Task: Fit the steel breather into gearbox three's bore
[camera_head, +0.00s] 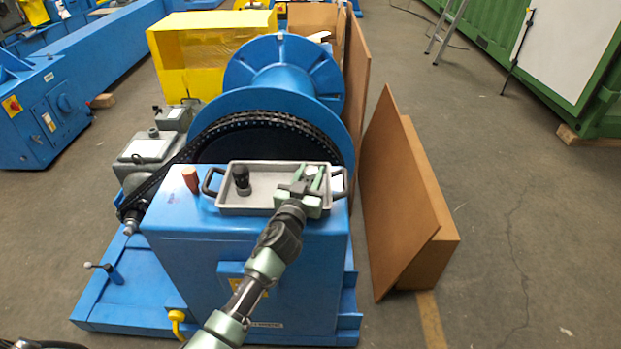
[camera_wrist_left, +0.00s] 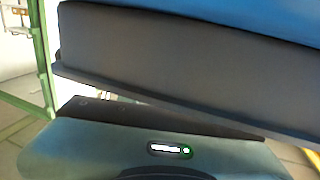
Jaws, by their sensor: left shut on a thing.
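My left gripper (camera_head: 308,178) is over the right end of the grey tray (camera_head: 268,207), on top of the blue cabinet. It is shut on a small pale thing that fits the steel breather; the fingers hide most of it. A black knobbed part (camera_head: 241,180) stands in the tray's left half. A copper-brown part (camera_head: 190,179) stands on the cabinet left of the tray. A grey gearbox (camera_head: 147,147) is at the left by the chain; which gearbox is number three, and its bore, I cannot make out. The left wrist view does not show the held thing clearly. My right gripper is not in view.
The blue cabinet (camera_head: 245,255) fills the middle. Behind it are the chain (camera_head: 265,119) and blue drum (camera_head: 275,75). A yellow box (camera_head: 211,50) stands beyond. Brown boards (camera_head: 405,190) lean at the right.

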